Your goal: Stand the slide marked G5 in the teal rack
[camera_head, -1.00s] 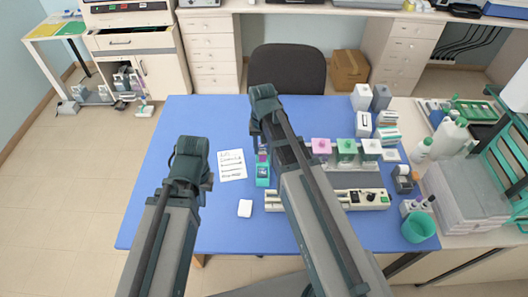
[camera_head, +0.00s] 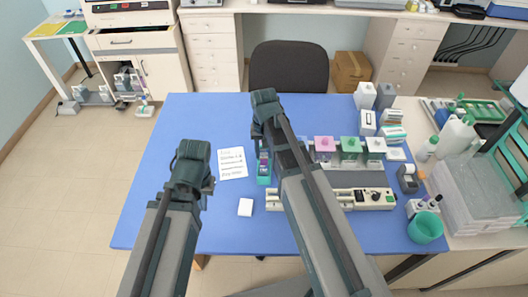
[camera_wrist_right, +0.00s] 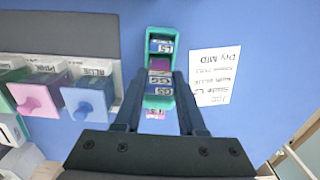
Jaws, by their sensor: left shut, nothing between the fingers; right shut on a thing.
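The teal rack (camera_wrist_right: 151,101) stands on the blue table and holds several slides in a row. It also shows in the head view (camera_head: 264,180), partly behind my right arm. The slide marked G5 (camera_wrist_right: 160,91) is at the near end of the rack in the right wrist view, its label facing the camera. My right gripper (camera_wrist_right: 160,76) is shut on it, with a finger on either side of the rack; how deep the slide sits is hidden. My left gripper (camera_head: 208,188) is shut and empty, left of the rack, its fingers barely visible.
A handwritten note (camera_head: 231,163) lies left of the rack, and a small white block (camera_head: 245,207) lies in front. The table's left side is clear.

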